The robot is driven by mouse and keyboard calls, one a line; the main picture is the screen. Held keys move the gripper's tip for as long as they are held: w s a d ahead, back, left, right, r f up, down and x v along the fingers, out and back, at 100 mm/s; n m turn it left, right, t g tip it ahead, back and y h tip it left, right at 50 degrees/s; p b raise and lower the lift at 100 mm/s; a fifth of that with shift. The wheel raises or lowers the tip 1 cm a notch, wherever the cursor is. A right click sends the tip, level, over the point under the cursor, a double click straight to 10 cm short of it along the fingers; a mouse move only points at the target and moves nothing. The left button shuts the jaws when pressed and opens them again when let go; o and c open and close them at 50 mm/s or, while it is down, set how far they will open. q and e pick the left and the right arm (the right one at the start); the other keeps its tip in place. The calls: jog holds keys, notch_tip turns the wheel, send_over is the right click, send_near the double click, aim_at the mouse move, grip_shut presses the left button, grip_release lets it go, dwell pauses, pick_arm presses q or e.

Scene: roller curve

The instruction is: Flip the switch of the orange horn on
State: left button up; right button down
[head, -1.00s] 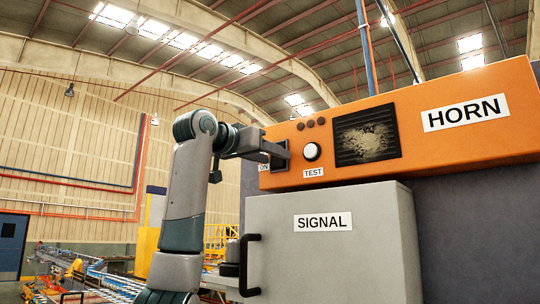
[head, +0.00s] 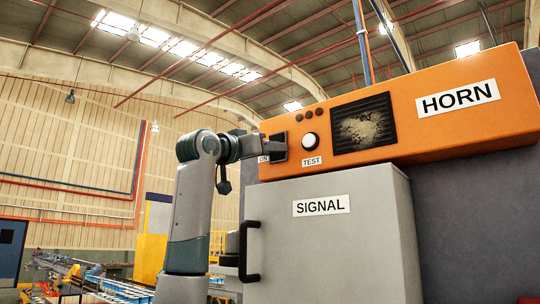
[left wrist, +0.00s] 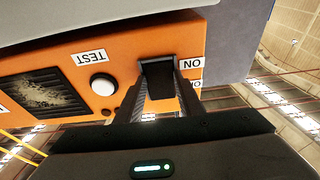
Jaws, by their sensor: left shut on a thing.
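The orange horn (head: 445,138) is a long box with a HORN label, a dark grille, a white button marked TEST and a dark switch (head: 281,147) at its left end. My left gripper (head: 263,146) reaches the switch from the left and is shut on it. In the left wrist view, the two fingers (left wrist: 160,98) close in on the black switch (left wrist: 157,72), beside a label reading ON. The fingers hide part of the switch, so I cannot tell which way it is set. My right gripper is not in view.
A grey cabinet (head: 345,245) marked SIGNAL, with a black door handle (head: 248,250), sits just below the horn. The white TEST button (head: 309,140) is close to the right of the switch. Open hall space lies to the left, with a conveyor (head: 95,285) low down.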

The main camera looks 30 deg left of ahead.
pick_arm(q)
jog(key=shift+r, duration=0.1)
jog(key=o, duration=1.1)
jog(key=shift+c, duration=0.2)
jog(key=shift+s+f+b, duration=0.3)
jog(key=shift+s+b, duration=0.15)
jog(key=shift+s, duration=0.05)
jog(key=b+v, duration=0.8)
jog(key=v, duration=0.8)
jog(key=shift+s+b, duration=0.2)
jog(key=shift+b, duration=0.1)
